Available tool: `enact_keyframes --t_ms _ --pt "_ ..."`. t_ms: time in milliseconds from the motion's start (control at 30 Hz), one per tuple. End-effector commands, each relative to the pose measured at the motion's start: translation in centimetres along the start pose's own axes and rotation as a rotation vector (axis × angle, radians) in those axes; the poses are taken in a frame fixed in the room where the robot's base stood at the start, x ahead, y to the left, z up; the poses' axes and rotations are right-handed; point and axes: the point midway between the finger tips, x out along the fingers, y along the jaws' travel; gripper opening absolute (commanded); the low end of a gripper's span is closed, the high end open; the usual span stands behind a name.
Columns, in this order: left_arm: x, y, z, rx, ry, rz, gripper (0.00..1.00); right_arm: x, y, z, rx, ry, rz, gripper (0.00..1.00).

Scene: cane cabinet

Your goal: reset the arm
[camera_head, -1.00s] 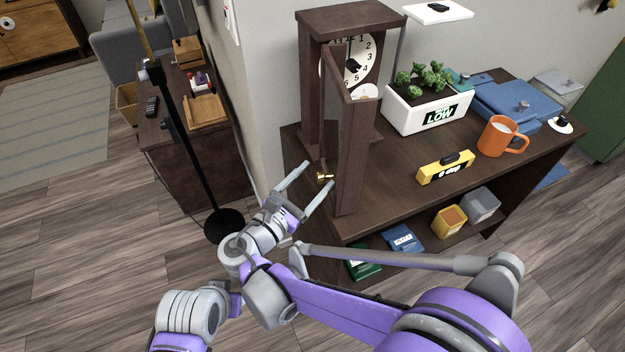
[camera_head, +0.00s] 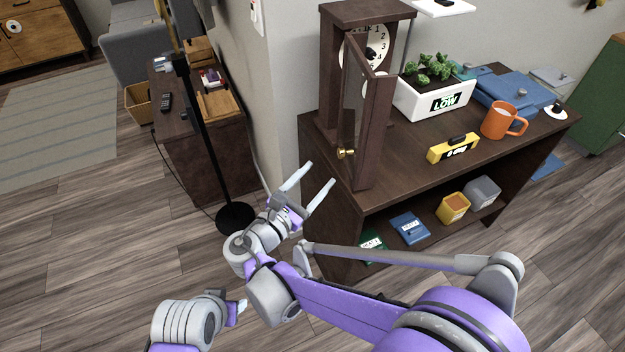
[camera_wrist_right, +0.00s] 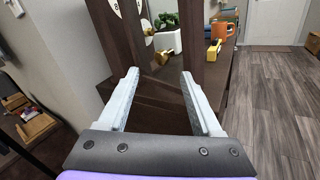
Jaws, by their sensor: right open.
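My right gripper (camera_head: 322,173) is open and empty, in front of the cabinet's left front corner. A dark wooden clock (camera_head: 329,75) stands on the cabinet, with its narrow door (camera_head: 372,135) swung open toward me. The door's gold knob (camera_head: 346,153) is just above and beyond the fingertips, apart from them. In the right wrist view the two fingers (camera_wrist_right: 158,78) are spread wide, with the knob (camera_wrist_right: 163,57) beyond them. Part of my left arm shows at the lower left; its jaw state cannot be made out.
On the cabinet (camera_head: 415,163) are a planter (camera_head: 437,98), an orange mug (camera_head: 500,122), a yellow level-like object (camera_head: 453,148) and blue boxes. Small boxes sit on its lower shelf. A black floor lamp (camera_head: 205,140) stands left of my right gripper. Wooden floor is open in front.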

Motion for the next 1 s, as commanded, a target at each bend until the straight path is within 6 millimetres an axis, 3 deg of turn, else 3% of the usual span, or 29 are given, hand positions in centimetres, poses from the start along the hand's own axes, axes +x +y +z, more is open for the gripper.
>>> enact_keyframes --t_ms 733,867,1000 --pt "-0.2 0.0 -0.1 0.0 0.001 0.0 0.5 0.7 -0.7 0.3 0.017 0.015 -0.016 0.66" --pt "-1.1 0.0 -0.6 0.0 0.004 0.0 0.5 2.7 -4.3 1.2 0.136 0.117 -0.102 0.66" --pt "-2.7 0.0 -1.6 0.0 0.01 0.0 0.5 4.4 -11.7 2.4 0.424 0.298 -0.305 0.66"
